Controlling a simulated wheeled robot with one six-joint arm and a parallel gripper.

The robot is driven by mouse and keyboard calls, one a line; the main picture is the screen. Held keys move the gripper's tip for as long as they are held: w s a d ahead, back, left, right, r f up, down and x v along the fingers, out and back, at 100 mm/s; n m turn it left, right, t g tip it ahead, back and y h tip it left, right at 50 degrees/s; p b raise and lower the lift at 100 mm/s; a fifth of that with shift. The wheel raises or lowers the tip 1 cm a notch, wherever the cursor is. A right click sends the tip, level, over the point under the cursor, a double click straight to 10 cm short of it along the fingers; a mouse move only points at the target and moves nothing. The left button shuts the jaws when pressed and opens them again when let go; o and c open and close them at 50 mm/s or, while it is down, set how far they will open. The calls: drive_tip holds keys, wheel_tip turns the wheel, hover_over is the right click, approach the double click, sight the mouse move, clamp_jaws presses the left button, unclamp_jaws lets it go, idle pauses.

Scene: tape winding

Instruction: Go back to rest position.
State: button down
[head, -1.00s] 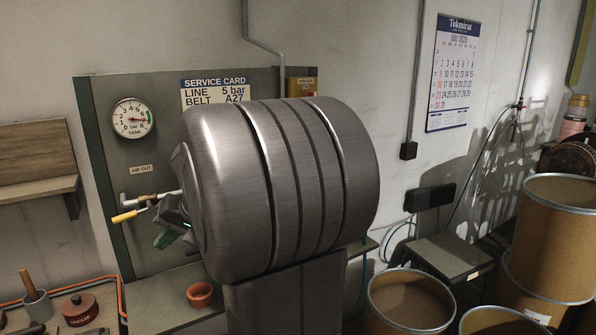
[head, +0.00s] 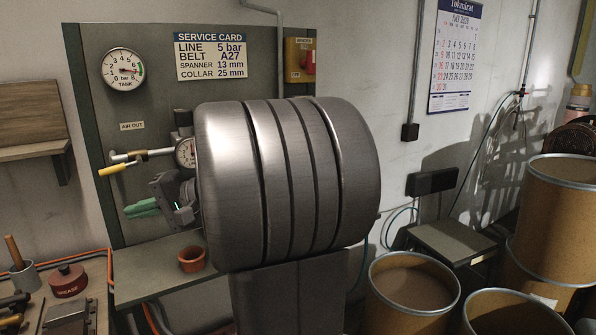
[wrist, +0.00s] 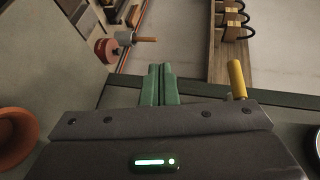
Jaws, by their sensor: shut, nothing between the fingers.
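My gripper (head: 128,210) has green fingers pressed together and nothing between them. In the head view it points left, in front of the grey-green panel (head: 85,100) and below the yellow-handled air valve (head: 112,170). Its green fingers (wrist: 159,68) also show shut and empty in the wrist view, with the yellow handle (wrist: 237,80) to their right. My large grey arm fills the middle of the head view and hides part of the panel and bench.
An orange cup (head: 192,259) stands on the bench below my gripper. A red grease tin (head: 68,281) and a tool cup (head: 24,278) are at the left. Cardboard drums (head: 412,290) stand at the right.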

drive_tip(key=d+y+b, duration=0.4)
drive_tip(key=d+b, duration=0.1)
drive_tip(key=d, duration=0.3)
drive_tip(key=a+h+p, duration=0.4)
drive_tip(key=a+p, duration=0.2)
drive_tip(key=a, duration=0.2)
drive_tip(key=w+d+r+n+t+h+p, duration=0.1)
drive_tip(key=d+r+h+p, duration=0.1)
drive_tip(key=d+r+p, duration=0.1)
drive_tip(key=w+d+r+n+t+h+p, duration=0.1)
drive_tip(key=d+r+h+p, duration=0.2)
drive_tip(key=d+r+p, duration=0.1)
drive_tip(key=w+d+r+n+t+h+p, duration=0.1)
drive_tip(key=w+d+r+n+h+p, duration=0.1)
drive_tip(key=p, duration=0.3)
drive_tip(key=shift+d+r+h+p, duration=0.3)
drive_tip(key=shift+d+r+h, duration=0.3)
drive_tip(key=shift+d+r, duration=0.15)
drive_tip(key=shift+v, duration=0.8)
